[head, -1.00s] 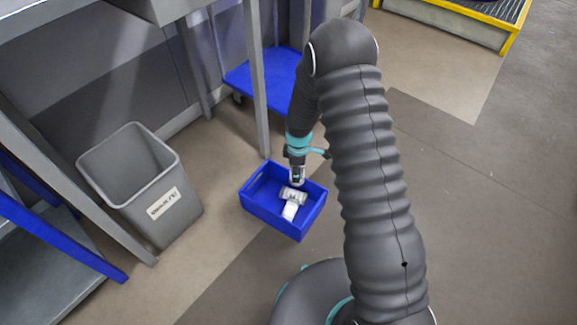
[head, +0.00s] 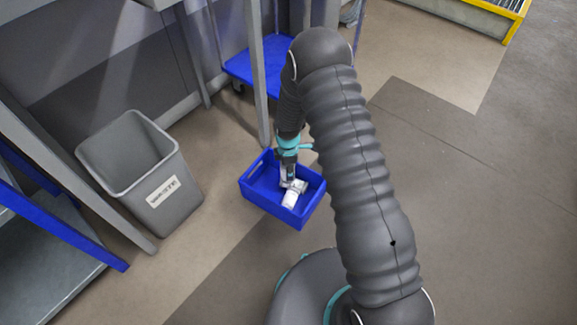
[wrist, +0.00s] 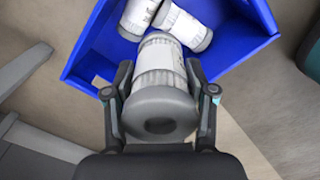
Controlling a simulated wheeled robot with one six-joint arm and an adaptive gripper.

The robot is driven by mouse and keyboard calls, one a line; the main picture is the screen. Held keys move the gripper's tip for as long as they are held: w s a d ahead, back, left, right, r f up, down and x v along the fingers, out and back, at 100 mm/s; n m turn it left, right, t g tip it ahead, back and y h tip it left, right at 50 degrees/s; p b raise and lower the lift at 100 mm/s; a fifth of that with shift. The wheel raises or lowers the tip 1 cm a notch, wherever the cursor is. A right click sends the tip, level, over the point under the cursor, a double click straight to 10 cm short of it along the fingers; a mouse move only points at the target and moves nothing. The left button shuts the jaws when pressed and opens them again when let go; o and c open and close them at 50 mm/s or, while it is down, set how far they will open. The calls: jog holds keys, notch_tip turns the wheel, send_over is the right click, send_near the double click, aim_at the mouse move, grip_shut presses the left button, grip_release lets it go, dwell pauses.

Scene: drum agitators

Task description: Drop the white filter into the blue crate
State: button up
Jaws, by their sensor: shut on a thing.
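My gripper (wrist: 159,92) is shut on a white filter (wrist: 160,62) with a grey ringed end, one finger on each side of it. The blue crate (wrist: 88,52) lies beneath, and the held filter is over or within its opening; the exact height is hard to tell. Two more white filters, one at the top (wrist: 138,14) and one to its right (wrist: 184,25), lie in the crate. In the head view my gripper (head: 289,177) points down into the blue crate (head: 263,205) on the floor. The held filter is hard to separate there from the filters in the crate.
A grey waste bin (head: 150,165) stands left of the crate. A grey table leg (head: 257,85) rises just behind the crate, and a blue cart (head: 262,68) stands farther back. Floor (head: 500,200) on the right is open.

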jog(key=shift+f, duration=0.35)
